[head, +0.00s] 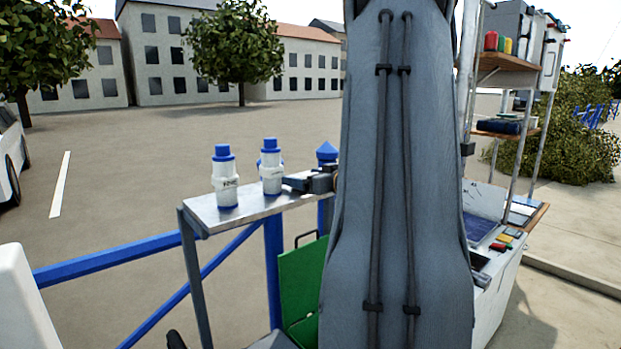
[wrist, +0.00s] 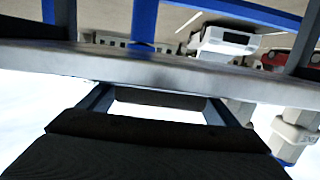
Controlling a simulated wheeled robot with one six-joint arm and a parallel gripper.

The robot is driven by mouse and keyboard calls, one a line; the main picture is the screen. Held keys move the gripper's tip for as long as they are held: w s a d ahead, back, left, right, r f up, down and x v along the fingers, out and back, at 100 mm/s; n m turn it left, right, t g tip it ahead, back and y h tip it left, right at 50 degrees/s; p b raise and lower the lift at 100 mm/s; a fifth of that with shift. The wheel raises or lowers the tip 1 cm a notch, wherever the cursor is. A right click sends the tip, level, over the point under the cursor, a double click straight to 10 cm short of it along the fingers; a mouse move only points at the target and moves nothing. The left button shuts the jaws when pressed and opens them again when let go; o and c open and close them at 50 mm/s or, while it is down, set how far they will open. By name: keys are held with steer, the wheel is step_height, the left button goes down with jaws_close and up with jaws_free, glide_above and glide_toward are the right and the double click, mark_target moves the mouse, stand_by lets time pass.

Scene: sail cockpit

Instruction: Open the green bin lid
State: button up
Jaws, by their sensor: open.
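A green panel (head: 303,278) of the bin shows in the head view below the metal shelf, with a dark handle loop at its top. It stands steeply, and its right part is hidden behind my grey arm link. I cannot tell whether this panel is the lid or the bin's side. My gripper (head: 298,183) is at the shelf's right part, above and apart from the green panel. In the wrist view my gripper (wrist: 155,97) is open and empty, its two fingers spread close to the shelf edge. No green shows in that view.
The metal shelf (head: 232,213) carries two white bottles with blue caps (head: 225,178) (head: 271,168), left of my gripper. Blue rails (head: 110,260) run below it. A white cabinet (head: 497,300) with shelves stands right. Open paving lies behind.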

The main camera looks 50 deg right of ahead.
steer(key=shift+w+d+f, duration=0.1)
steer(key=shift+w+f, duration=0.05)
steer(key=shift+w, duration=0.45)
steer(key=c, duration=0.9)
